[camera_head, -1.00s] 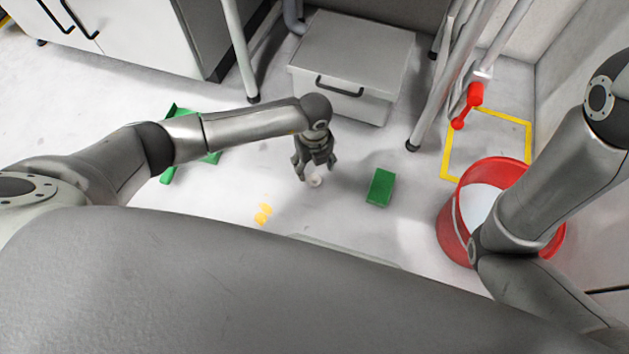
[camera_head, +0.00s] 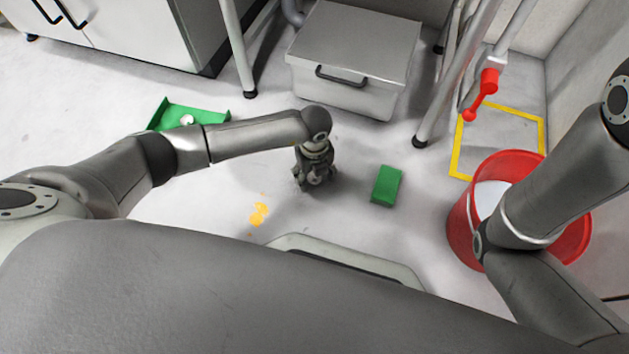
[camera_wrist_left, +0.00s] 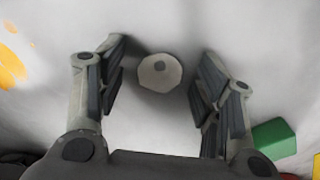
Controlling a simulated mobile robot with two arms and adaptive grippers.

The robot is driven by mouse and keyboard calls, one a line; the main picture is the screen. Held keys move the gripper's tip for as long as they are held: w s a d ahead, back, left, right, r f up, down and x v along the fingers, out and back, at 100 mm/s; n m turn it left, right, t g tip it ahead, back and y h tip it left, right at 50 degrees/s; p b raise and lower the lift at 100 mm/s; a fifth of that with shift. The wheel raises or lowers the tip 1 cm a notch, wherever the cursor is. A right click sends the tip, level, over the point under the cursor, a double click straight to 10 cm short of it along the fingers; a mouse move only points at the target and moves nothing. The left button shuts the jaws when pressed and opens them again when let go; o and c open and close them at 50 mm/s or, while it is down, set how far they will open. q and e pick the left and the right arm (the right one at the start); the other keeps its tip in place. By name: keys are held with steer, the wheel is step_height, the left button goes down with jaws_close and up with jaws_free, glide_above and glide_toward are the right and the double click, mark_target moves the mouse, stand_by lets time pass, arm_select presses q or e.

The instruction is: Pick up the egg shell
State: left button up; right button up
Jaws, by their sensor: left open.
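A pale, round egg shell (camera_wrist_left: 160,73) with a dark spot on it lies on the floor in the left wrist view. My left gripper (camera_wrist_left: 154,80) is open, with one finger on each side of the shell and visible gaps to both. In the head view my left gripper (camera_head: 315,182) points down close to the floor and mostly hides the shell. My right arm shows at the right of the head view, but its gripper is not visible.
A green dustpan (camera_head: 213,116) holding a small white piece (camera_head: 187,120) lies behind my left arm. A green block (camera_head: 386,186) lies right of the left gripper. A red bucket (camera_head: 460,215), a grey box (camera_head: 352,50) and a yellow spill (camera_head: 259,214) are around.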

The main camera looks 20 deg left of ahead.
arm_select(q)
steer(key=c, duration=0.7)
steer(key=shift+r, duration=0.1)
steer(key=shift+c, duration=0.2)
